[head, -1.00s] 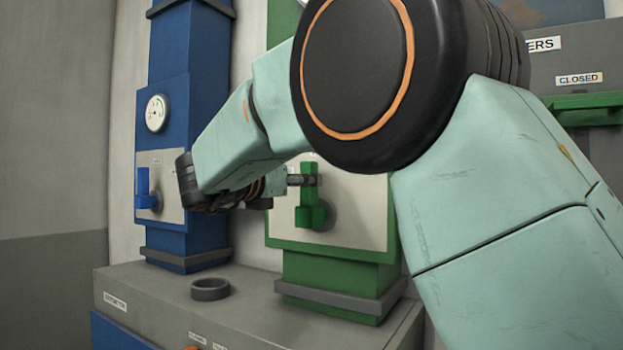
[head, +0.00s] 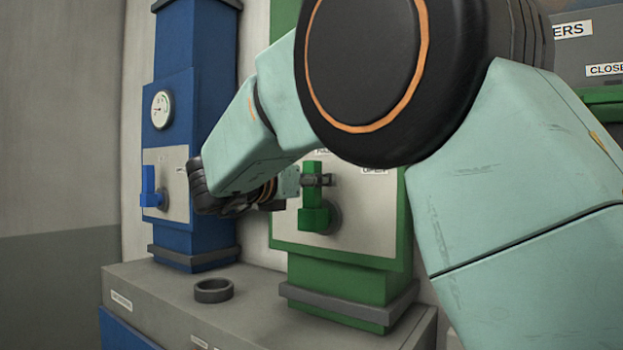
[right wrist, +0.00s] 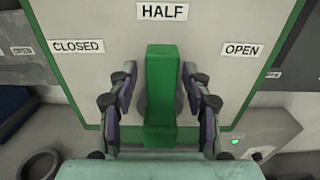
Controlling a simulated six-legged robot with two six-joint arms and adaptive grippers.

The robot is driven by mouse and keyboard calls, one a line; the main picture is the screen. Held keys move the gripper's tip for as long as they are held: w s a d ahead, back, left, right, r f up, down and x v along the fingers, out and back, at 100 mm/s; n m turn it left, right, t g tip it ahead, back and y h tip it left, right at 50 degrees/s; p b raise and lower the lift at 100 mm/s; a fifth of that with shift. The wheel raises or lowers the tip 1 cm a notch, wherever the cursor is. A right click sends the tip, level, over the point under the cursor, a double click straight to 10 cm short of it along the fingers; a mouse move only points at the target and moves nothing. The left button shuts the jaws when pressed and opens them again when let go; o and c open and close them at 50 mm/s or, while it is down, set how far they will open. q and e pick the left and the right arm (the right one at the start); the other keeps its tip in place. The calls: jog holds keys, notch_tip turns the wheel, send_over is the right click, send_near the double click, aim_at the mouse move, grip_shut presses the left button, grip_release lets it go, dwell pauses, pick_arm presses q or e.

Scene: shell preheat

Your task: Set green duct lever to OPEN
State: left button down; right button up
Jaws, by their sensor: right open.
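The green duct lever (head: 312,185) stands upright on the pale plate of the green duct (head: 340,270). In the right wrist view the lever (right wrist: 160,95) points up at the HALF label (right wrist: 162,12), between CLOSED (right wrist: 76,46) on the left and OPEN (right wrist: 242,49) on the right. My right gripper (right wrist: 160,75) is open, with one finger on each side of the lever and small gaps visible. In the head view my right gripper (head: 318,180) is at the lever's upper part, partly hidden by my arm. My left gripper is not in view.
A blue duct (head: 185,235) with a gauge (head: 161,109) and a blue lever (head: 149,187) stands to the left. A dark ring (head: 213,291) lies on the grey bench top (head: 250,320). A grey panel with a green handle (head: 605,105) is at the right.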

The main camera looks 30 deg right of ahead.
jog(key=shift+d+f, duration=0.15)
jog(key=shift+d, duration=0.4)
jog(key=shift+s+a+r, duration=0.1)
jog(key=shift+a+r, duration=0.15)
jog(key=shift+a, duration=0.65)
jog(key=c, duration=0.5)
jog(key=shift+s+d, duration=0.1)
jog(key=shift+d, duration=0.25)
jog(key=c, duration=0.5)
jog(key=shift+f, duration=0.1)
grip_shut()
